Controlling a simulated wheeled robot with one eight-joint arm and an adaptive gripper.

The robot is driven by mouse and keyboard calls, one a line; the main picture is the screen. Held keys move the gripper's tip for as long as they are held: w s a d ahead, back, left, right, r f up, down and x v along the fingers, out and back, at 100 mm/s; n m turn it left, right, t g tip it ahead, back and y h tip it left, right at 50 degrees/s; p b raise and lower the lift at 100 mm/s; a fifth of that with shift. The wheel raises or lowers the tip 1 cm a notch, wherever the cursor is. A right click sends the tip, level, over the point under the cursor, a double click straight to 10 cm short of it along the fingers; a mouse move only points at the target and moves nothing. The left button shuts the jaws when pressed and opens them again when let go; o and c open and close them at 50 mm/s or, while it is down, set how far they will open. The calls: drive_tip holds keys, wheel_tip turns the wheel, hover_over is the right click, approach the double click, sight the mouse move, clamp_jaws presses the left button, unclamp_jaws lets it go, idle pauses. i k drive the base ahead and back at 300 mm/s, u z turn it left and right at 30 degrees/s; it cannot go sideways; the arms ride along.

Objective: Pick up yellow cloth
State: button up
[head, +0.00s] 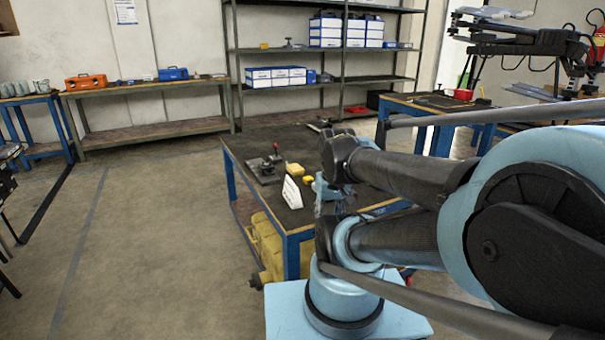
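Two small yellow things lie on the dark top of the blue-framed table (245,148) in the middle. One is a flat yellow piece (295,169) farther back. The other is a smaller yellow piece (308,178) just in front of it and to its right. At this size I cannot tell which is cloth. My arm comes in from the right and its dark and light-blue links bend over the table's right part. My gripper's fingers cannot be made out among these links. Both yellow pieces lie left of the arm and apart from it.
A black clamp-like tool (267,166) and a white upright item (291,193) share the tabletop. A yellow bulky object (263,240) sits on the table's lower shelf. A workbench (150,88) and shelving stand along the back wall.

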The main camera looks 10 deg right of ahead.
sight(295, 169)
drive_tip(key=z, duration=1.4)
drive_tip(key=k, duration=0.6)
drive_tip(key=u, duration=1.25)
drive_tip(key=i, duration=1)
